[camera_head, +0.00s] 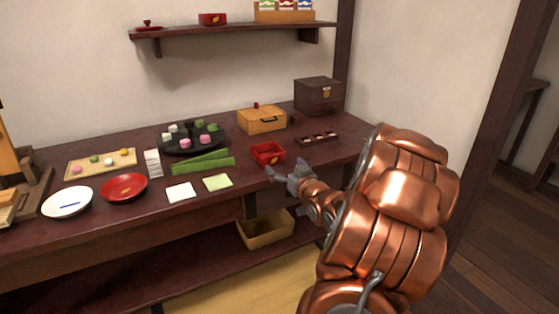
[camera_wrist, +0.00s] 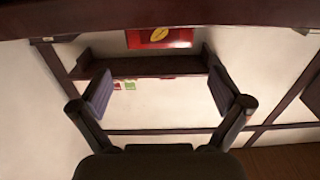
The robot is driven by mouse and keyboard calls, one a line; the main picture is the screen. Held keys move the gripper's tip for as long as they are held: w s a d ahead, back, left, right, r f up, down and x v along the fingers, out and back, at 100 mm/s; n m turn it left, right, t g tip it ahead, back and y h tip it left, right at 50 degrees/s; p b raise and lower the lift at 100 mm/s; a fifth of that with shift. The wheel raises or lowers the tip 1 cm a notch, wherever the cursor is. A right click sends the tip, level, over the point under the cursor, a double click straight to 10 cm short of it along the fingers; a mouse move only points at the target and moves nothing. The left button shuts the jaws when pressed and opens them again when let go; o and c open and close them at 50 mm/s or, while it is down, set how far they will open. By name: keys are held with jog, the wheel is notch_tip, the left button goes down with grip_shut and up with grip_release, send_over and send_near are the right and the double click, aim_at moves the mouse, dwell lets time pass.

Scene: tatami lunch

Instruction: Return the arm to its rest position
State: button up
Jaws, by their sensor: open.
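My copper arm (camera_head: 385,215) reaches in from the right of the head view. My gripper (camera_head: 279,176) is in front of the table's front edge, near the small red box (camera_head: 267,153). In the wrist view my gripper (camera_wrist: 160,95) shows two fingers spread wide apart with nothing between them. The wrist view looks past a dark edge at the top toward the wall and shelf, and a red box with a gold leaf mark (camera_wrist: 160,38) shows there.
The dark table (camera_head: 100,233) holds a white plate (camera_head: 68,203), a red plate (camera_head: 124,188), a black tiered stand with sweets (camera_head: 191,139), green strips (camera_head: 203,162) and a wooden box (camera_head: 262,120). A tan bin (camera_head: 266,232) sits below. Open floor lies at right.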

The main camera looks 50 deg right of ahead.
jog(key=shift+s+a, duration=0.2)
jog(key=shift+s, duration=0.35)
jog(key=s+a+r+n+g+y+p, duration=0.1)
jog(key=a+r+g+p, duration=0.35)
jog(key=a+p, duration=0.4)
jog(key=s+a+r+n+g+y+p, duration=0.15)
jog(key=a+r+g+p, duration=0.25)
jog(key=a+g+p, duration=0.4)
jog(key=s+a+r+g+y+p, duration=0.1)
jog(key=s+a+r+g+p, duration=0.1)
jog(key=s+a, duration=0.5)
jog(key=s+a+r+n+g+y+p, duration=0.1)
jog(key=s+a+r+g+p, duration=0.1)
jog(key=s+a+r+p, duration=0.3)
jog(key=s+a+r+g+y+p, duration=0.1)
jog(key=s+a+r+g+p, duration=0.1)
jog(key=s+a+r+p, duration=0.2)
jog(key=s+a+r, duration=0.3)
jog(key=s+a, duration=0.4)
jog(key=s, duration=0.2)
jog(key=shift+a+r, duration=0.25)
